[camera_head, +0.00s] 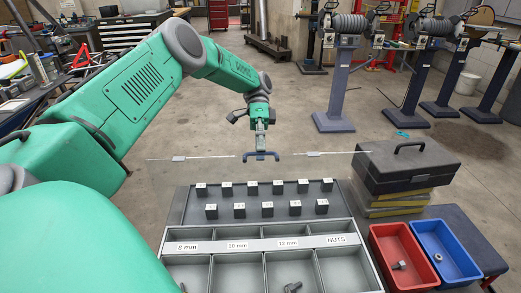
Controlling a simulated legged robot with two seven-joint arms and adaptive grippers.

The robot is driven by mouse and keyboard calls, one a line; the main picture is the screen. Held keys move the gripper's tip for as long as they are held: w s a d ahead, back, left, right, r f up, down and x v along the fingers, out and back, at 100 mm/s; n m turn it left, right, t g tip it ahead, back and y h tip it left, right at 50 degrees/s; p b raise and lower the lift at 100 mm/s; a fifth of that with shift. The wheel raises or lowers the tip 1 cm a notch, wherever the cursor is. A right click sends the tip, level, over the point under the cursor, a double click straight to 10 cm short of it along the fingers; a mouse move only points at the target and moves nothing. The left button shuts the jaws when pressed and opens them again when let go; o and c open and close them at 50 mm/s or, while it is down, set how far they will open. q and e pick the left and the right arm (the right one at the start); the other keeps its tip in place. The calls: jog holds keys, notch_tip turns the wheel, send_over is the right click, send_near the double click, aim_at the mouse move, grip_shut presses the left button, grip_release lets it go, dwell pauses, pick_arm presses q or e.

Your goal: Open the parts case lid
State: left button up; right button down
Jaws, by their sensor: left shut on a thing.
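The parts case (258,244) lies in front of me, a grey case with compartments labelled 8 mm, 10 mm, 12 mm and NUTS. Its clear lid is hard to see. The lid's pale edge (217,157) with small latch-like pieces stands raised above the far part of the case; I cannot tell its exact angle. A dark blue handle (272,155) sits at the middle of that edge. My left gripper (261,147) reaches down from above and is shut on the handle. My right gripper is out of view.
Several dark labelled blocks (267,209) stand in rows behind the compartments. Right of the case are a black toolbox (405,165) on yellow items, a red bin (381,232) with a bolt and a blue bin (459,264) with a nut. Bolts show in the case's near compartments.

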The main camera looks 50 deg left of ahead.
pick_arm(q)
notch_tip(320, 180, up, 10)
jog(key=shift+f, duration=0.2)
jog(key=shift+a, duration=0.1)
dwell(0.4)
jog(key=shift+w, duration=0.1)
